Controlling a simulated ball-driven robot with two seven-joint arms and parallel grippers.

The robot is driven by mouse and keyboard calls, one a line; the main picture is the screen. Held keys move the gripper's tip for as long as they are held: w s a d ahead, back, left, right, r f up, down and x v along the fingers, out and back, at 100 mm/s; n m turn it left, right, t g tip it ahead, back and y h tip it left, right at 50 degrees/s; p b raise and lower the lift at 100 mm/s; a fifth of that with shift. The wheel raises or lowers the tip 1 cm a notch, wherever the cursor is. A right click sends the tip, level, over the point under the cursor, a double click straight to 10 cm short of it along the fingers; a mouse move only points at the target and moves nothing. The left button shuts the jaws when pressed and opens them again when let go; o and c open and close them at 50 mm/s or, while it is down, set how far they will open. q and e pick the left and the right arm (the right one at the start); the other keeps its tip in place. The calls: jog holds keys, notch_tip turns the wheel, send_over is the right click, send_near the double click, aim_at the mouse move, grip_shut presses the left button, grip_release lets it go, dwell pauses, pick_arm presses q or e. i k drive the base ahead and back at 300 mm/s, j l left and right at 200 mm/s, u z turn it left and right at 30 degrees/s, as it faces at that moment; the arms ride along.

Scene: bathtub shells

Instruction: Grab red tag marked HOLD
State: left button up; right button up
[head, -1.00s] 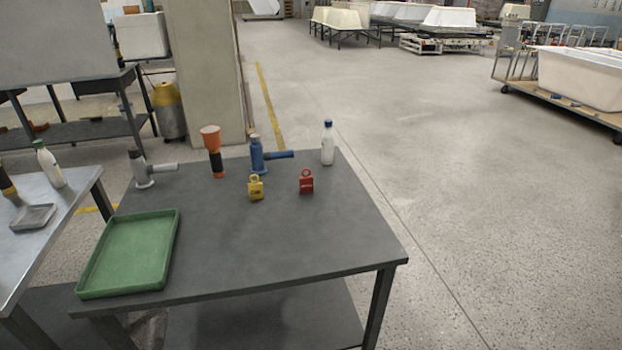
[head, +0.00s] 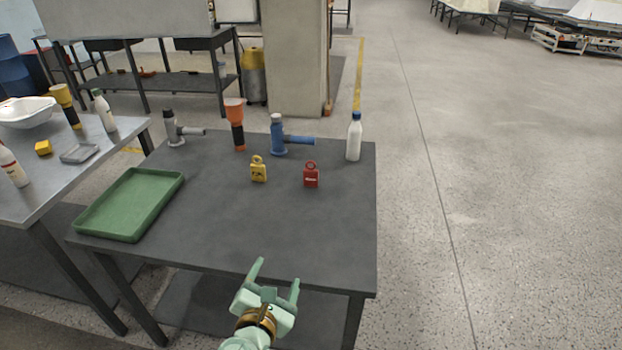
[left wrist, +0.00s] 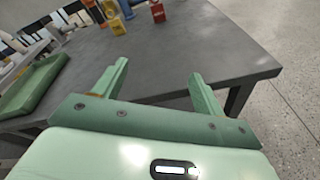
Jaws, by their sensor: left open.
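The red tag (head: 311,177) stands upright on the dark grey table (head: 230,225), right of the yellow tag (head: 258,171). It has a loop on top and a small white label that is too small to read. In the left wrist view the red tag (left wrist: 158,12) shows at the top edge, beyond the fingers. My left gripper (head: 277,271) is open and empty at the table's front edge, well short of the red tag. My right gripper is not in view.
Behind the tags stand an orange flashlight-like item (head: 235,122), a blue tool (head: 284,138), a grey tool (head: 178,130) and a white bottle (head: 354,140). A green tray (head: 130,205) lies at the left. The table's middle is clear.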

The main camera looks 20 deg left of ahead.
aim_at(310, 176)
jog(key=i+j, duration=0.2)
jog(key=i, duration=0.3)
jog(key=i+j, duration=0.2)
jog(key=i, duration=0.25)
